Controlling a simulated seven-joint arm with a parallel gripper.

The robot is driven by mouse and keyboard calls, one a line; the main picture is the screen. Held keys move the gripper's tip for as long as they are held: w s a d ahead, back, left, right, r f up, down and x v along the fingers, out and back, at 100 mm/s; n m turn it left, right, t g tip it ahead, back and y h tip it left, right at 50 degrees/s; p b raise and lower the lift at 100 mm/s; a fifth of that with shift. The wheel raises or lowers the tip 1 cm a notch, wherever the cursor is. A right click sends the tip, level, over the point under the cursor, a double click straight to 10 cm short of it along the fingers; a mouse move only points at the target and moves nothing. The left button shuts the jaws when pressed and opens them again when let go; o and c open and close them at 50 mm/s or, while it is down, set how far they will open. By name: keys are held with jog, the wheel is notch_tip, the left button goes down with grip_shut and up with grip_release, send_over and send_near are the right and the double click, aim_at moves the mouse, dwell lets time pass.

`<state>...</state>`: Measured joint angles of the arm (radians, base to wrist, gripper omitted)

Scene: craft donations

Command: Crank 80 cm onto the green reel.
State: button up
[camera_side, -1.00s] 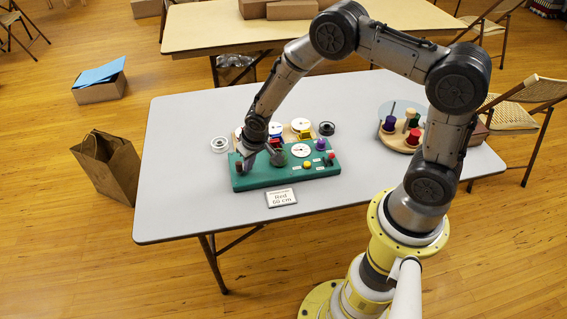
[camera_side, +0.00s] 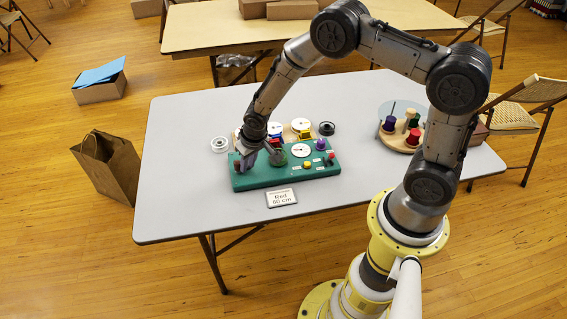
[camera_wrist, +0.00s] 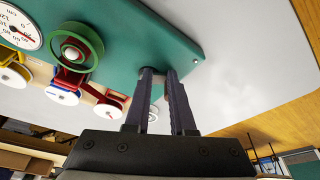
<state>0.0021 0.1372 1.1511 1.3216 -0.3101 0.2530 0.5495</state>
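The green board (camera_side: 285,178) lies on the grey table and also fills the upper left of the wrist view (camera_wrist: 150,30). A green ring-shaped reel (camera_wrist: 75,48) with a red and white centre stands on it. The reel shows small in the side view (camera_side: 279,157), right of my gripper. My gripper (camera_side: 246,166) points down at the board's left end. In the wrist view its two fingers (camera_wrist: 159,72) stand apart, with a small grey cylinder (camera_wrist: 157,90) between them. I cannot tell whether they press on it. The crank handle is not clearly visible.
A round dial (camera_side: 301,150), a purple knob (camera_side: 320,144) and a yellow button (camera_side: 307,165) are on the board. A card (camera_side: 281,198) reads "Red 60 cm". Coloured spools (camera_side: 304,129) stand behind the board. A wooden tray (camera_side: 391,141) with pegs is at right.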

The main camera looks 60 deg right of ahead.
aim_at(237, 161)
notch_tip(237, 161, up, 7)
dwell(0.6)
dwell(0.3)
jog(key=o, duration=0.4)
jog(key=shift+s, duration=0.2)
jog(key=shift+s+r, duration=0.1)
jog(key=shift+r, duration=0.05)
jog(key=w+g, duration=0.2)
jog(key=w+a+g, duration=0.1)
jog(key=shift+w+r+y, duration=0.3)
jog(key=shift+r+y, duration=0.05)
jog(key=shift+y, duration=0.05)
jog(key=shift+w+f, duration=0.25)
jog(key=shift+f, duration=4)
